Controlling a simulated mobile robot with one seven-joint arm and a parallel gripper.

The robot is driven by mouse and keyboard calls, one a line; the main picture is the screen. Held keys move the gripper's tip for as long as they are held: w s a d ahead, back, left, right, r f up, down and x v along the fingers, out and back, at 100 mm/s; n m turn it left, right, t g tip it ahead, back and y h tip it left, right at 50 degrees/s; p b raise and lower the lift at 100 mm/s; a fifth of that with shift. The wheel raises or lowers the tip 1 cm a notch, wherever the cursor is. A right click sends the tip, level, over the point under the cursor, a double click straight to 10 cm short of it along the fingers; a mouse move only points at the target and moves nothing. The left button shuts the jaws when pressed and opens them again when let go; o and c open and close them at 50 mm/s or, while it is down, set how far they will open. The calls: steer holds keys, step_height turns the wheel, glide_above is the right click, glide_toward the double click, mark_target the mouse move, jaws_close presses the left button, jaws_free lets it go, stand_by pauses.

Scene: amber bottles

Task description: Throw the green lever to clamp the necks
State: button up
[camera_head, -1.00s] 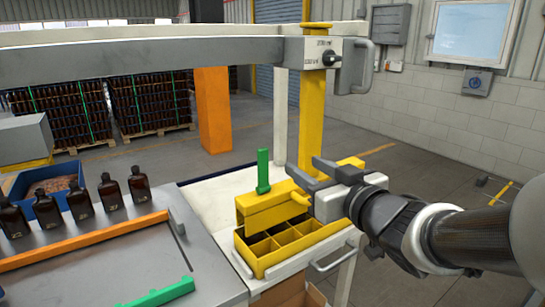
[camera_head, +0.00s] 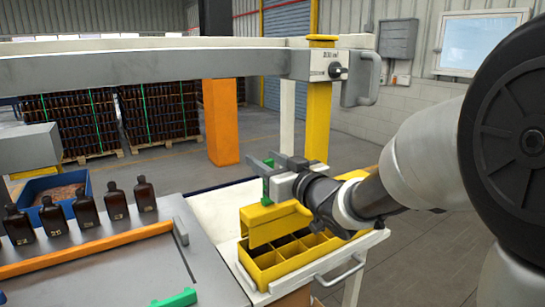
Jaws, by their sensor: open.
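The green lever (camera_head: 266,190) stands on the yellow box-shaped head (camera_head: 270,225) above the yellow divided crate (camera_head: 266,268). My gripper (camera_head: 262,165) is open at the upper part of the lever, and its fingers point left. Its fingers and body hide much of the lever, and I cannot tell whether they touch it. Several amber bottles (camera_head: 115,203) stand upright in a row on the grey table at left, clear of the yellow head.
An orange rail (camera_head: 85,250) runs in front of the bottles, and a green bar (camera_head: 175,299) lies at the bottom edge. A yellow post (camera_head: 317,120) and grey overhead beam (camera_head: 150,70) stand behind my gripper. The white tray (camera_head: 215,205) is bare left of the crate.

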steer(key=shift+x, duration=1.5)
steer(key=shift+c, duration=0.2)
jaws_close()
